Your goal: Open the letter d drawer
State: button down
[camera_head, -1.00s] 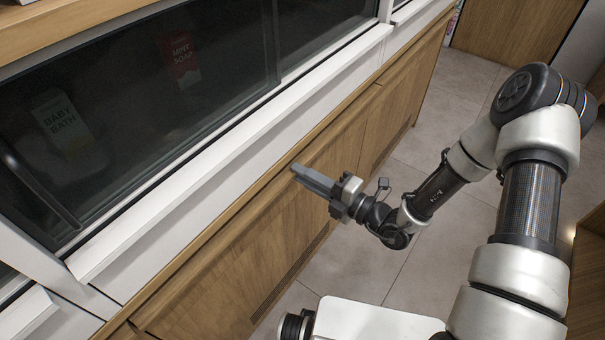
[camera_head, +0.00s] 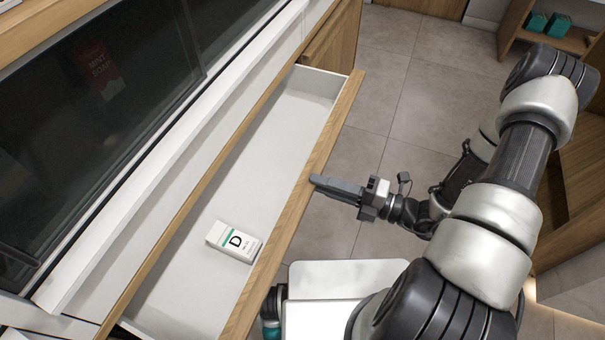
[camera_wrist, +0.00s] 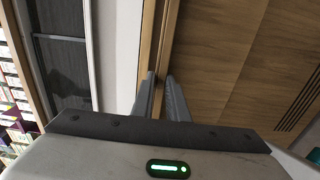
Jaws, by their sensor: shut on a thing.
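The drawer (camera_head: 180,292) stands well open, pulled out from the wooden cabinet, with a white inside and a wooden front (camera_head: 300,200). A white box marked D (camera_head: 234,241) with a green band lies in it. My gripper (camera_head: 316,181) is at the top edge of the drawer front. In the wrist view, my gripper's two fingers (camera_wrist: 160,95) are on either side of the top edge of the wooden front (camera_wrist: 150,50), shut on it.
Open shelves (camera_head: 550,38) with teal boxes stand at the upper right. Tiled floor (camera_head: 385,100) is clear beyond the drawer.

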jog(key=shift+v, duration=1)
jog(key=c, duration=2)
grip_release()
jog(key=v, duration=1.7)
jog(key=shift+d, duration=0.15)
jog(key=shift+s, duration=0.1)
